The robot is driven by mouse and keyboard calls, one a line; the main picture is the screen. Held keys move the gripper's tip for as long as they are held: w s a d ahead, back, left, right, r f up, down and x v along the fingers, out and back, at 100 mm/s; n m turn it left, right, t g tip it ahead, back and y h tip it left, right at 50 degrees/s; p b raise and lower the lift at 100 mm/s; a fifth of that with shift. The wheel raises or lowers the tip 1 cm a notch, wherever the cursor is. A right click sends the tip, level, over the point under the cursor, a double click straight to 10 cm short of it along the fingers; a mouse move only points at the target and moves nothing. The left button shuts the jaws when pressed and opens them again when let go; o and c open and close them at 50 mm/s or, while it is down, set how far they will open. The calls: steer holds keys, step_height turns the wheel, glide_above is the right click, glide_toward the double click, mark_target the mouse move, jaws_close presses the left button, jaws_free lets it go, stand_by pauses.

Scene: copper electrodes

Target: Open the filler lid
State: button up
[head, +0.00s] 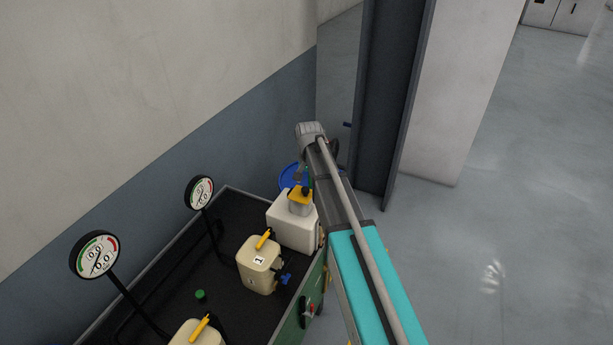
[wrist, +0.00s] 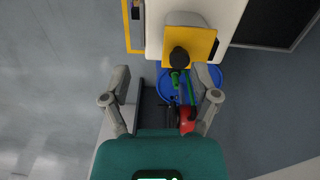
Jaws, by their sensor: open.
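The filler lid (head: 300,192) is a yellow plate with a black knob, on a grey neck on top of a white tank (head: 292,228). It looks shut. In the wrist view the yellow lid (wrist: 202,46) is at the top centre, with its black knob (wrist: 179,58) toward me. My gripper (wrist: 163,76) is open and empty. Its two grey fingers point toward the lid, with the knob just beyond and between the fingertip directions. I see no contact. In the head view my arm hides the gripper.
A cream canister (head: 259,265) marked 1 with a yellow handle stands on the black bench top (head: 180,290). Two round gauges (head: 95,255) rise on stalks along the wall side. A blue drum (head: 290,176) stands behind the tank. Open floor (head: 510,210) lies to the right.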

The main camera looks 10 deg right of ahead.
step_height(320, 180, up, 6)
steer(key=m+p, duration=0.1)
steer(key=p, duration=0.3)
glide_above(305, 188)
steer(key=shift+s+f, duration=0.15)
steer(key=shift+f, duration=0.25)
step_height(305, 188, down, 13)
steer(key=b, duration=1.3)
steer(key=shift+f+b, duration=0.2)
steer(key=shift+b, duration=0.15)
